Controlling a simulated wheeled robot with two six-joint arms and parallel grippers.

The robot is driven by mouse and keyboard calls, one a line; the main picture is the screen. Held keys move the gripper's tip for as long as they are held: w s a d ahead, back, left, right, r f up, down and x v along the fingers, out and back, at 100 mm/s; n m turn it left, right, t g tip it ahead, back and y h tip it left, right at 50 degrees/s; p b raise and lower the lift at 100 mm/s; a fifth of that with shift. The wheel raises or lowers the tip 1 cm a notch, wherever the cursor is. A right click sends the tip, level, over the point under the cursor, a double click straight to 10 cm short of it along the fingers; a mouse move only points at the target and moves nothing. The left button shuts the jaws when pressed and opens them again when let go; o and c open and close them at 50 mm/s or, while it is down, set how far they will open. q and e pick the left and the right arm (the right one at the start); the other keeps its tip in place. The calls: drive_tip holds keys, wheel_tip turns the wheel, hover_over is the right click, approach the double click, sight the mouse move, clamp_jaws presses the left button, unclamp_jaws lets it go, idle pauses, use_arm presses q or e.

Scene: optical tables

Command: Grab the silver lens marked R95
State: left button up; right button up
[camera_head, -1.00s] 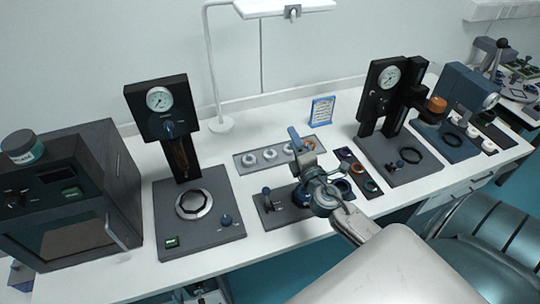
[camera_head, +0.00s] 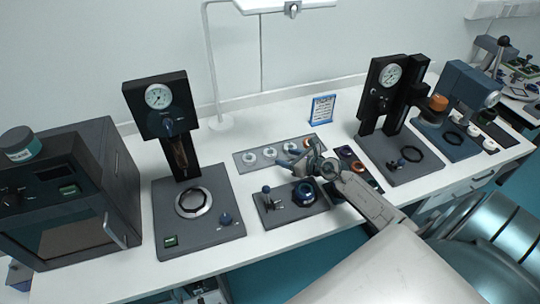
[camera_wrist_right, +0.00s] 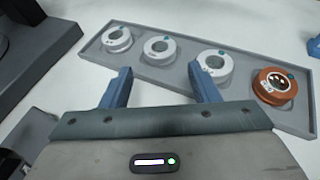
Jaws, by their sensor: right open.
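A grey tray (camera_wrist_right: 151,66) holds a row of three silver ring-shaped lenses and one copper-orange ring (camera_wrist_right: 275,86). In the right wrist view the silver lenses are the left one (camera_wrist_right: 117,39), the middle one (camera_wrist_right: 159,50) and the right one (camera_wrist_right: 215,66). Their labels are too small to read, so I cannot tell which is R95. My right gripper (camera_wrist_right: 161,82) is open and empty, its blue fingers apart in front of the tray's near edge. In the head view this gripper (camera_head: 297,156) is at the tray's right front. My left gripper is out of view.
A grey base (camera_head: 284,213) with a small clamp and dark ring stands in front of the tray. A black gauge press (camera_head: 158,118) is at left, another gauge stand (camera_head: 378,100) at right. A blue-framed sign (camera_head: 322,109) stands behind. White table shows between.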

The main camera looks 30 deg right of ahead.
sight(272, 153)
drive_tip(key=shift+w+a+f, duration=0.1)
drive_tip(key=shift+w+f, duration=0.05)
drive_tip(key=shift+w, duration=0.35)
drive_tip(key=x, duration=0.6)
drive_tip(key=shift+w+a+f+p, duration=0.1)
drive_tip(key=shift+w+f+p, duration=0.1)
drive_tip(key=shift+p, duration=0.1)
drive_tip(key=shift+r, duration=0.15)
drive_tip(key=c, duration=0.7)
